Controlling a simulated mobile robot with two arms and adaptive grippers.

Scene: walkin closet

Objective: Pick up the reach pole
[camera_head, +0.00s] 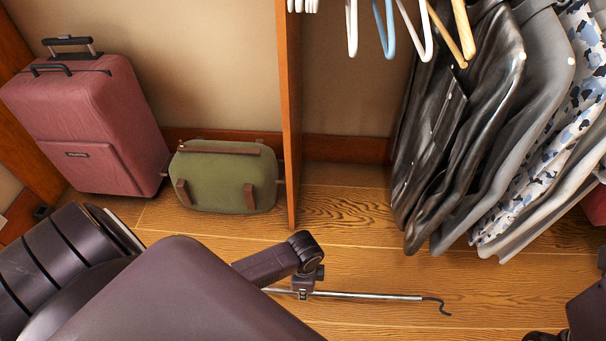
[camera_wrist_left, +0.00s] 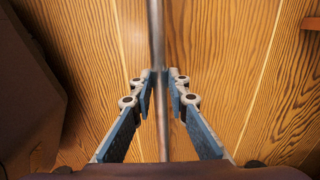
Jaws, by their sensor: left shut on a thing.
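The reach pole (camera_head: 370,295) is a thin silver rod with a dark curved hook at its right end. It lies roughly level across the head view, over the wooden floor. My left gripper (camera_head: 303,291) is shut on the pole's shaft, left of the hook. In the left wrist view, the pole (camera_wrist_left: 156,35) runs upright through the picture, between the two fingers of my left gripper (camera_wrist_left: 162,78). The pole's left end is hidden behind my arm in the head view. I cannot tell whether the pole touches the floor.
A red suitcase (camera_head: 95,120) and a green bag (camera_head: 225,178) stand at the back left. A wooden divider (camera_head: 291,120) stands right of them. Dark and grey garments (camera_head: 465,130) hang at the right. Bare wooden floor (camera_head: 345,235) surrounds the pole.

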